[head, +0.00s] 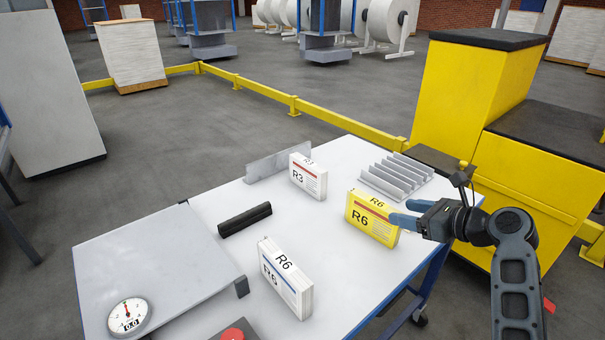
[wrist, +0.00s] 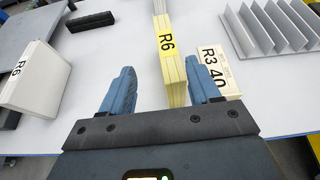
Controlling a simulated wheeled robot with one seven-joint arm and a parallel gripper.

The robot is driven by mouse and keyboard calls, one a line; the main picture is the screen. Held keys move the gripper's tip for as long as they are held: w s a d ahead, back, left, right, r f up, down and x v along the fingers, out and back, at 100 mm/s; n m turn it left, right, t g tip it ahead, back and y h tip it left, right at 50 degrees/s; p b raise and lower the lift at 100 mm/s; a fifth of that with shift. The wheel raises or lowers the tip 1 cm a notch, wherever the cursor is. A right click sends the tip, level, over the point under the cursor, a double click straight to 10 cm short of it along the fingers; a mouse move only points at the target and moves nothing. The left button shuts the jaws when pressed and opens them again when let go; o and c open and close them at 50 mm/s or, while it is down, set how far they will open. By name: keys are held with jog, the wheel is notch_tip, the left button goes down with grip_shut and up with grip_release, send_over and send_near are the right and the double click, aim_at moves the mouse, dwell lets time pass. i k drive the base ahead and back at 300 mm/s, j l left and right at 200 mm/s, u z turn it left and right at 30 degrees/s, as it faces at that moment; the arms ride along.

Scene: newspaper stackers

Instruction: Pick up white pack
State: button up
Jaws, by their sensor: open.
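A white pack (head: 285,278) marked R6, with a blue stripe, stands upright at the front of the white table; it also shows at the left of the wrist view (wrist: 35,78). A yellow pack (head: 370,217) marked R6 stands by the right edge. My gripper (head: 403,212) is open at the yellow pack's right end. In the wrist view the yellow pack (wrist: 169,65) shows between the blue fingers; contact cannot be told.
A black bar (head: 245,219) lies left of the packs. A grey upright plate (head: 278,164) and a finned grey rack (head: 396,176) are at the table's back. A scale with a dial (head: 128,317) and a red button (head: 234,333) are at the front. Yellow cabinets (head: 480,80) stand right.

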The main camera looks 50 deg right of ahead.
aim_at(312, 178)
jog(key=i+l, duration=0.15)
jog(key=i, duration=0.3)
jog(key=i+l, duration=0.15)
jog(key=i, duration=0.25)
